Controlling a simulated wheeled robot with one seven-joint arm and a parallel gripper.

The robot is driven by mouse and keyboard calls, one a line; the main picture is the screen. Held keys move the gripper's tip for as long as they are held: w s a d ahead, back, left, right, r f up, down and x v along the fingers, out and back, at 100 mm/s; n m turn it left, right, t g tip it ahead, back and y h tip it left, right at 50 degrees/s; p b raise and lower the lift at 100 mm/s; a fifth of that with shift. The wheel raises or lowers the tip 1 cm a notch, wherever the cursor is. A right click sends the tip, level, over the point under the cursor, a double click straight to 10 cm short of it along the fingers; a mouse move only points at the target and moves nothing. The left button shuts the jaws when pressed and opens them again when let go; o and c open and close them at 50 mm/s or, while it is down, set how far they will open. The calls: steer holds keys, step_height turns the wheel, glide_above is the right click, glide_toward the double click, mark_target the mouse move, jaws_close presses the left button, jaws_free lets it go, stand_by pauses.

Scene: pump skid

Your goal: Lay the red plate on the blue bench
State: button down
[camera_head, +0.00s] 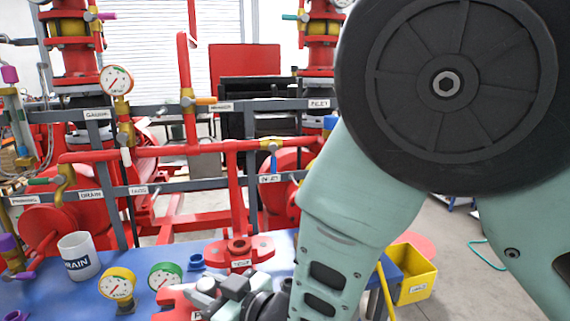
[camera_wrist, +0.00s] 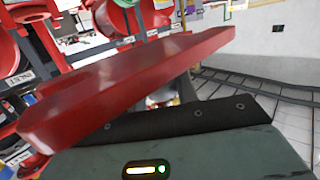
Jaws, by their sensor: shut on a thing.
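My gripper (camera_head: 222,288) is low at the bottom middle of the head view, over the blue bench (camera_head: 70,297). It is shut on the red plate, which fills much of the wrist view (camera_wrist: 120,85) as a thick, tilted slab with a rounded near end. The place where the jaws meet it is mostly hidden. In the head view a red piece (camera_head: 172,298) shows beside the jaws; I cannot tell whether it is the held plate. I cannot tell whether the held plate touches the bench.
On the bench stand a white mug (camera_head: 79,257), a yellow gauge (camera_head: 118,286), a green gauge (camera_head: 165,275) and a red flanged fitting (camera_head: 239,250). Red pipes rise behind. A yellow bin (camera_head: 413,274) is at the right. My arm hides the bench's right part.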

steer(key=w+d+f+m+t+h, duration=0.3)
steer(key=d+f+m+h, duration=0.1)
steer(key=d+f, duration=0.65)
steer(key=w+d+f+m+t+h, duration=0.3)
steer(key=d+f+t+h, duration=0.1)
steer(key=d+f, duration=0.7)
steer(key=s+d+m+h, duration=0.1)
steer(key=d+m+h, duration=0.3)
steer(key=d, duration=2)
steer(key=shift+s+d+r+m+t+h, duration=0.15)
steer(key=shift+s+d+m+t+h, duration=0.2)
steer(key=shift+h, duration=0.65)
steer(key=shift+a, duration=0.15)
